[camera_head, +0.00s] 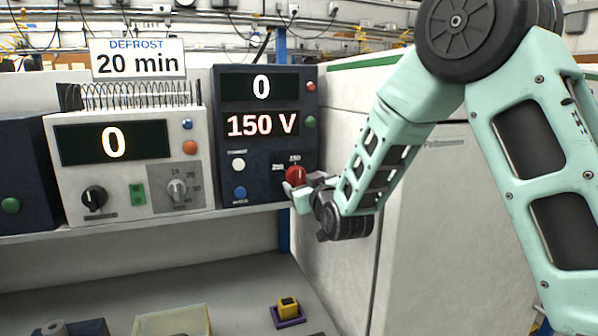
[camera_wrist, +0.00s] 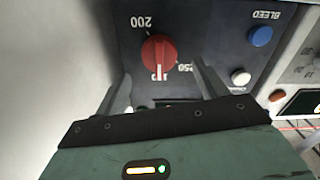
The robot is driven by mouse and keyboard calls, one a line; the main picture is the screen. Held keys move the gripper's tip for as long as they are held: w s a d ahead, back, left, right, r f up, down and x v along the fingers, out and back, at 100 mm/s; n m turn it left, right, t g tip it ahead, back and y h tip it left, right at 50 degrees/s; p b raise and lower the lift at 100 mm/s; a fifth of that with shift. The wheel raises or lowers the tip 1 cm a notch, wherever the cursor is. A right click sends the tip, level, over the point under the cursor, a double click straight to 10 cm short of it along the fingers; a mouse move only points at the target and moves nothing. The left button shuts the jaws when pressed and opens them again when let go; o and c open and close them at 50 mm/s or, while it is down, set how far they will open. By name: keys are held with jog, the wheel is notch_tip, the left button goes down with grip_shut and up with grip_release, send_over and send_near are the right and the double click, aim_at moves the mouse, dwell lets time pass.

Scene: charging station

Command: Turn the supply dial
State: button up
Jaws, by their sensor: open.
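The supply dial is a red round knob (camera_head: 295,175) low on the right of the dark blue supply panel (camera_head: 262,143). It also shows in the wrist view (camera_wrist: 158,54), with a white pointer mark at its lower edge and scale labels around it. The panel's displays read 0 and 150 V. My gripper (camera_head: 300,190) is at the dial. In the wrist view its fingers (camera_wrist: 163,72) are spread, one towards each side of the dial. I cannot tell whether either finger touches it. The nearest scale label is partly hidden.
A blue BLEED button (camera_head: 239,193) and a white button (camera_head: 238,164) sit left of the dial. The grey timer unit (camera_head: 190,140) stands left of the panel, under a sign reading DEFROST 20 min (camera_head: 138,60). A white cabinet (camera_head: 345,120) is close on the right.

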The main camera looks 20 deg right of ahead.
aim_at(300, 178)
jog(key=shift+w+d+p, duration=0.1)
jog(key=shift+w+p, duration=0.5)
jog(key=shift+w, duration=1.8)
jog(key=c, duration=1)
jog(key=shift+o, duration=0.2)
jog(key=shift+f+b, duration=0.1)
jog(key=shift+b, duration=0.4)
jog(key=m+b, duration=0.2)
jog(key=b, duration=0.2)
jog(key=shift+f+m, duration=0.15)
jog(key=shift+m, duration=0.25)
jog(key=m+b, duration=0.3)
jog(key=shift+d+b, duration=0.1)
jog(key=shift+b, duration=0.25)
jog(key=shift+r, duration=0.25)
